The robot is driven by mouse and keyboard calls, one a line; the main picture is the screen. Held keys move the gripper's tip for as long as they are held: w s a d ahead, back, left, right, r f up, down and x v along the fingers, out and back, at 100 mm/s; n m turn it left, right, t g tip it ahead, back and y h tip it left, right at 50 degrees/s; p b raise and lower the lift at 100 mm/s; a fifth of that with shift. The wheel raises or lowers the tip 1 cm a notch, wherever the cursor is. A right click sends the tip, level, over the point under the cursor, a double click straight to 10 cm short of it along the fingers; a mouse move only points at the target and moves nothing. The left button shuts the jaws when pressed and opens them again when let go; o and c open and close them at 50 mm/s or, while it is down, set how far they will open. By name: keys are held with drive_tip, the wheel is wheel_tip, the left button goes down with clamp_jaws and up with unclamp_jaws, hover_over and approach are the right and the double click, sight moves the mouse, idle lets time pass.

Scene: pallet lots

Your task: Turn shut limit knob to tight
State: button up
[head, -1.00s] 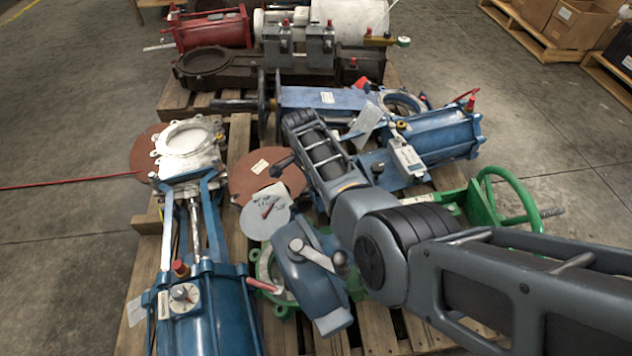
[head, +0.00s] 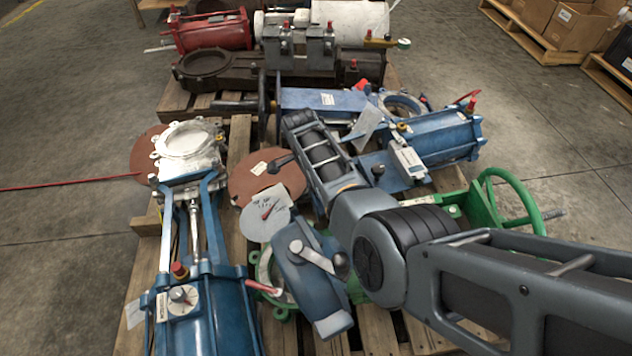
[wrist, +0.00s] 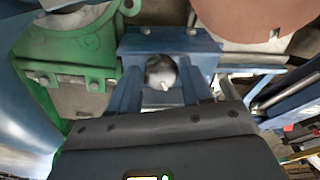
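My arm reaches in from the right, and my gripper's fingers cannot be made out in the head view. In the wrist view a dark housing of my gripper (wrist: 155,135) fills the bottom. A silvery ball (wrist: 162,71) shows between blue bars beyond it.
A green valve flange (wrist: 70,62) is at the left in the wrist view. A green handwheel (head: 507,200) stands at the right in the head view. Brown discs (head: 262,172) and blue valves crowd the wooden pallet. Concrete floor is open to the left.

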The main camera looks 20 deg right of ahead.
drive_tip(key=shift+o, duration=1.4)
drive_tip(key=shift+r, duration=0.15)
drive_tip(key=r+p, duration=0.1)
drive_tip(key=r, duration=0.1)
drive_tip(key=a+r+p, duration=0.1)
drive_tip(key=r, duration=0.2)
drive_tip(key=r+p, duration=0.2)
drive_tip(key=shift+a+r, duration=0.15)
drive_tip(key=shift+r, duration=0.1)
drive_tip(key=shift+d+n+y+b, duration=0.3)
drive_tip(key=shift+d+n+b, duration=0.15)
drive_tip(key=shift+n, duration=0.35)
drive_tip(key=shift+d+r+n+y+b, duration=0.1)
drive_tip(key=shift+d+n+y+b, duration=0.15)
drive_tip(key=shift+n, duration=0.35)
drive_tip(key=shift+d+r+n+y+b, duration=0.15)
drive_tip(key=shift+n+y, duration=0.2)
drive_tip(key=shift+n, duration=0.25)
drive_tip(key=shift+f, duration=0.25)
wheel_tip(320, 180, down, 7)
drive_tip(key=b, duration=0.4)
drive_tip(key=shift+f, duration=0.2)
